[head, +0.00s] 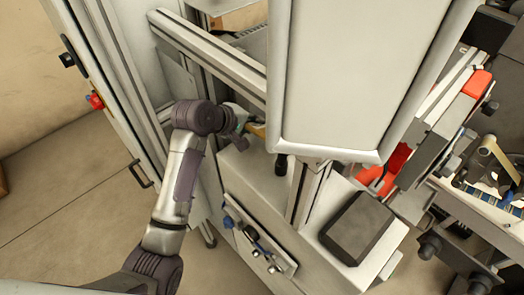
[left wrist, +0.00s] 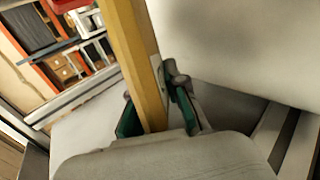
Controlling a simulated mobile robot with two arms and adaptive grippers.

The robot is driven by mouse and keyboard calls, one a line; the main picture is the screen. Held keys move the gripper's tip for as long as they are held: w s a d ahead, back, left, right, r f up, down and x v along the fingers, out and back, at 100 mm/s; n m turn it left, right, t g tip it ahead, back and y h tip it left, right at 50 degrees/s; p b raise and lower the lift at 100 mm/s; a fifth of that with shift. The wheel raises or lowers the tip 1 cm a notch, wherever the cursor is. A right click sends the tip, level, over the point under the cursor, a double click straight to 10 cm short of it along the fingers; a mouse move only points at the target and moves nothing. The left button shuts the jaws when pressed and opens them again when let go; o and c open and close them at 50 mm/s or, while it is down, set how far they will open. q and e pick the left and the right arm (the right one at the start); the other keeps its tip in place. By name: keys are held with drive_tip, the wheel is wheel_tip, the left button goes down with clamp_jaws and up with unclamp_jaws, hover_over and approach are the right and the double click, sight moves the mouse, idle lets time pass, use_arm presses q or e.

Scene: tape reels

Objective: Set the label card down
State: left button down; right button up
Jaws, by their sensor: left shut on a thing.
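My left gripper (head: 243,124) reaches in from the left among the machine's parts, just above a pale machine ledge (head: 250,170). It is shut on a yellow-tan, long, narrow piece, which I take to be the label card (left wrist: 138,60). In the left wrist view the piece stands tilted between the green finger pads of the gripper (left wrist: 156,112). In the head view only a small yellow bit of the card (head: 259,130) shows beside the fingers; the grey panel hides the rest. My right gripper is not in view.
A large grey panel (head: 365,75) stands close to the right of my left gripper. A metal frame bar (head: 210,55) runs behind it. A dark block (head: 357,228) lies on the machine top. Red and black machine parts (head: 440,130) are at right.

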use_arm(q)
drive_tip(key=shift+w+f, duration=0.1)
drive_tip(key=shift+f, duration=0.75)
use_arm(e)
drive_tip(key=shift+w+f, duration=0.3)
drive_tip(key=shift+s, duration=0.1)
use_arm(q)
drive_tip(key=c, duration=1.4)
unclamp_jaws()
drive_tip(key=shift+o, duration=0.2)
drive_tip(key=shift+s+a+r, duration=0.15)
drive_tip(key=shift+s+r, duration=0.05)
drive_tip(key=shift+r, duration=0.05)
drive_tip(key=shift+p+v, duration=0.4)
drive_tip(key=shift+v, duration=3.35)
drive_tip(key=shift+f, duration=0.1)
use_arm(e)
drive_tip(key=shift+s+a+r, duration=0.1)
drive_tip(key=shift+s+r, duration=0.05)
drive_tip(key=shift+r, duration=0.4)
